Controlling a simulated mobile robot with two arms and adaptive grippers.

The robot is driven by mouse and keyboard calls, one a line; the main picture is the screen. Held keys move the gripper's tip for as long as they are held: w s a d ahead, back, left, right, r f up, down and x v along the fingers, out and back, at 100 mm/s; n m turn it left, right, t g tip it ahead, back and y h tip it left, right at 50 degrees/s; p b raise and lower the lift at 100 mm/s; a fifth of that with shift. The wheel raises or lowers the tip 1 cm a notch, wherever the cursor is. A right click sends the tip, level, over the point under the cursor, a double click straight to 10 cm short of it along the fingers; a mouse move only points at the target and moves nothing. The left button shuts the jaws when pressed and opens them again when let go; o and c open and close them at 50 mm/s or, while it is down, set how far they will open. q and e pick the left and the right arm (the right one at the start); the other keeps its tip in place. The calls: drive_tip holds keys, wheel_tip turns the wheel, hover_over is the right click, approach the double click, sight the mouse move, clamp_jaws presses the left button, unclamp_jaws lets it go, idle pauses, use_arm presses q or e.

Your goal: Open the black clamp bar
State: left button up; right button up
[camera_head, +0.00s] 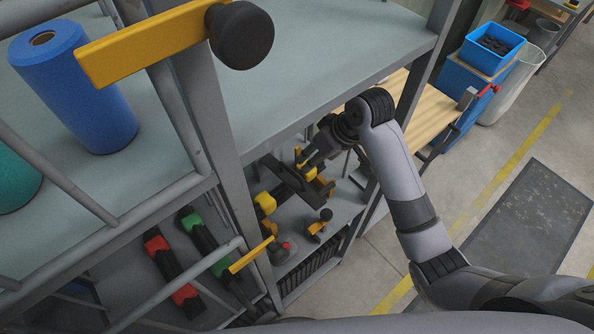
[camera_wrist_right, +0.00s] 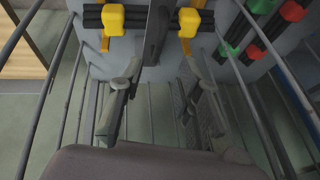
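A black clamp bar (camera_head: 286,176) with yellow parts shows in the head view over the lower shelf, beyond the upright post. In the right wrist view, a dark upright bar (camera_wrist_right: 157,30) stands at the top middle, with black bars and yellow blocks (camera_wrist_right: 113,18) on either side of it. My right gripper (camera_head: 309,160) is close to the black bar and partly overlaps it in the head view. Its two fingers (camera_wrist_right: 162,75) are spread apart with nothing between them. I cannot tell whether they touch the bar. My left gripper is not in view.
A yellow bar with a black knob (camera_head: 241,36) is close in front. A blue roll (camera_head: 75,85) stands on the upper shelf (camera_head: 300,60). Red (camera_head: 172,275) and green (camera_head: 203,240) clamps lie below. A blue bin (camera_head: 492,48) and a bench stand at the right.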

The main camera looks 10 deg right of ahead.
sight(296, 174)
drive_tip(key=p+x, duration=0.2)
drive_tip(key=x, duration=0.9)
drive_tip(key=shift+f+p, duration=0.15)
drive_tip(key=shift+p, duration=0.15)
drive_tip(key=shift+c, duration=0.5)
clamp_jaws()
